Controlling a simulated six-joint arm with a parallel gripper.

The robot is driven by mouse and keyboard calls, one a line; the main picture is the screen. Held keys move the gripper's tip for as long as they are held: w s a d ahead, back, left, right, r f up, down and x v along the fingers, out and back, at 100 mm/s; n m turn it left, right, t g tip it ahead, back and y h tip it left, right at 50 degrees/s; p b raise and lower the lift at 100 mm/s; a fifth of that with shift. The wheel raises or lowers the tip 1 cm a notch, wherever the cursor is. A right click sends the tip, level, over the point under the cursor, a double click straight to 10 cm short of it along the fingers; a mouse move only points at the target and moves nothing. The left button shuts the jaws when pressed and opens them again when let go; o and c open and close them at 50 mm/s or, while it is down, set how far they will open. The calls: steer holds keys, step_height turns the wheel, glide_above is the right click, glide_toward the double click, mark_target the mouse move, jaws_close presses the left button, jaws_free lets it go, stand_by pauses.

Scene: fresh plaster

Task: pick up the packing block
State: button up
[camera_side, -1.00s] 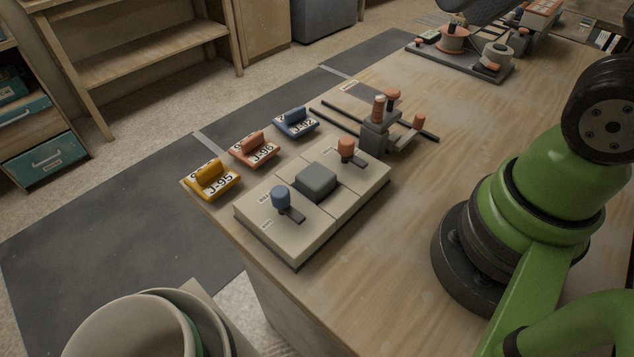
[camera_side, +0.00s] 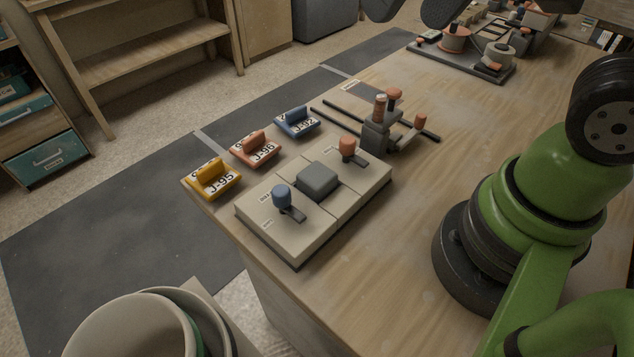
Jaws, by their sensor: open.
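A dark grey, rounded block (camera_side: 318,180) sits on the middle section of a pale panel (camera_side: 300,238); I take it as the packing block, though no label confirms this. It stands between a blue-knobbed lever (camera_side: 282,198) and an orange-knobbed lever (camera_side: 347,147). My gripper (camera_side: 412,14) shows only as two dark, rounded ends at the top edge, apart from each other, with nothing seen between them. The rest of it is cut off by the frame. It is well away from the grey block, farther up in the picture.
Yellow (camera_side: 213,178), red (camera_side: 256,149) and blue (camera_side: 297,122) tagged holders line the table's left edge. A grey slide fixture with rods (camera_side: 378,130) stands behind the panel. A dark tray with spools (camera_side: 460,62) is at the back. The wooden table (camera_side: 400,240) is clear right of the panel.

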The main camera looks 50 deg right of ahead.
steer(key=w+a+f+n+g, duration=0.2)
steer(key=w+a+f+g, duration=0.15)
steer(key=w+f, duration=0.45)
steer(key=n+g+h, duration=0.1)
steer(key=g+h, duration=0.1)
glide_above(317, 174)
steer(key=shift+t, duration=0.25)
steer(key=f, duration=1.1)
steer(key=shift+w+d+f, duration=0.2)
steer(key=shift+w, duration=0.05)
steer(key=shift+s+a+f, duration=0.1)
steer(key=shift+f, duration=1.45)
steer(key=shift+s+a+f, duration=0.1)
steer(key=shift+f, duration=1.45)
steer(key=c, duration=1)
steer(key=shift+r, duration=0.1)
